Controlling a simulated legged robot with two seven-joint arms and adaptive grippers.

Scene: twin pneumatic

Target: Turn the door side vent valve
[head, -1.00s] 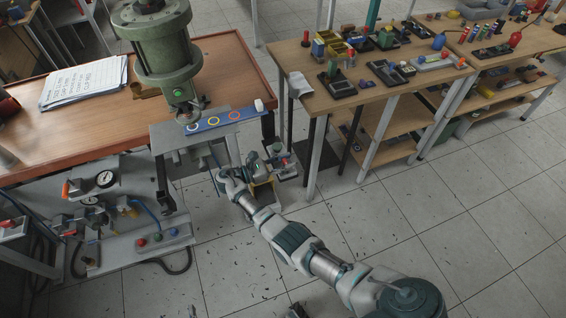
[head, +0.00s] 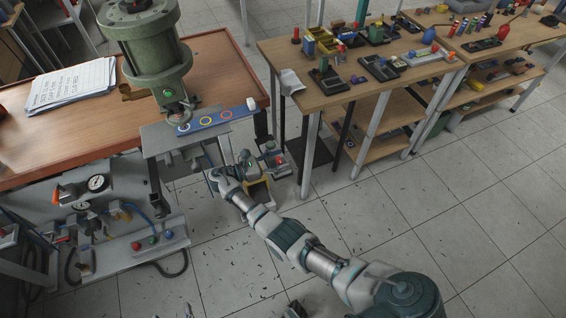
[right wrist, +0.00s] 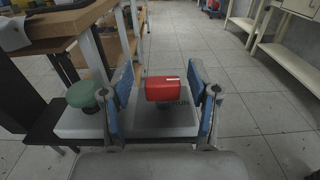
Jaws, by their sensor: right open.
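A red valve handle (right wrist: 165,89) with a white mark stands on a light grey block (right wrist: 178,122) in the right wrist view. A round green knob (right wrist: 84,94) stands left of it. The red handle (head: 280,160) and green knob (head: 270,147) look small in the head view, beside the press table. My right gripper (right wrist: 164,92) is open, its two blue-padded fingers apart on either side of the red handle; I cannot tell whether they touch it. In the head view my right gripper (head: 258,166) is small and partly hidden. My left gripper is not in view.
A green press (head: 148,60) stands at the wooden table (head: 60,140) on the left, with a blue strip of coloured rings (head: 206,120). A gauge panel (head: 95,185) is below. A cluttered workbench (head: 330,97) is behind the valves.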

